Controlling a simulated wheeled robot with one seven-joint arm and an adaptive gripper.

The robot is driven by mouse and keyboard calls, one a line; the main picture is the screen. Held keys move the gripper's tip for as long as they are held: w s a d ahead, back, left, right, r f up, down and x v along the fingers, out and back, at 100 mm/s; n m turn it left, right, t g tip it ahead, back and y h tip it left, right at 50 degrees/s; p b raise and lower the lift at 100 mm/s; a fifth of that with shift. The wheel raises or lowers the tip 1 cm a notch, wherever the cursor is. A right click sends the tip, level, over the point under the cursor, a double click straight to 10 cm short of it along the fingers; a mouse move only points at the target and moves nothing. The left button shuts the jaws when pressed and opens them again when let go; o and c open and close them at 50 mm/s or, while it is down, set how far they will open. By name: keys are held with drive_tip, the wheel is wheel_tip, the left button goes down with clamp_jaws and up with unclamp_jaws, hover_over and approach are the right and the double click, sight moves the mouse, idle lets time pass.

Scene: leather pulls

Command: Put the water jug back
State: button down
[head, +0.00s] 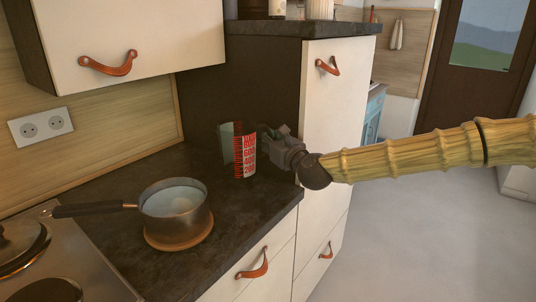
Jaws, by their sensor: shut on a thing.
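The water jug (238,150) is a clear measuring jug with a red scale and numbers on its side. It stands upright, on or just above the dark worktop near the tall cabinet; I cannot tell whether its base touches. My gripper (265,140) reaches in from the right and is shut on the jug's right side. The fingertips and the part of the jug they hold are mostly hidden by the gripper body.
A saucepan (176,209) with pale liquid stands on a round wooden trivet (179,240), its handle pointing left. The hob (60,265) is at lower left. A tall cabinet (320,130) stands behind the gripper. The dark worktop (125,188) is clear between pan and jug.

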sight(266, 153)
wheel_tip(266, 153, down, 4)
drive_tip(key=shift+a+f, duration=0.1)
drive_tip(key=shift+f, duration=0.55)
drive_tip(key=shift+w, duration=0.1)
drive_tip(key=shift+f, duration=0.15)
drive_tip(key=c, duration=1.7)
unclamp_jaws()
drive_tip(key=shift+d, duration=0.25)
drive_tip(key=v, duration=1.2)
drive_tip(key=shift+b, duration=0.35)
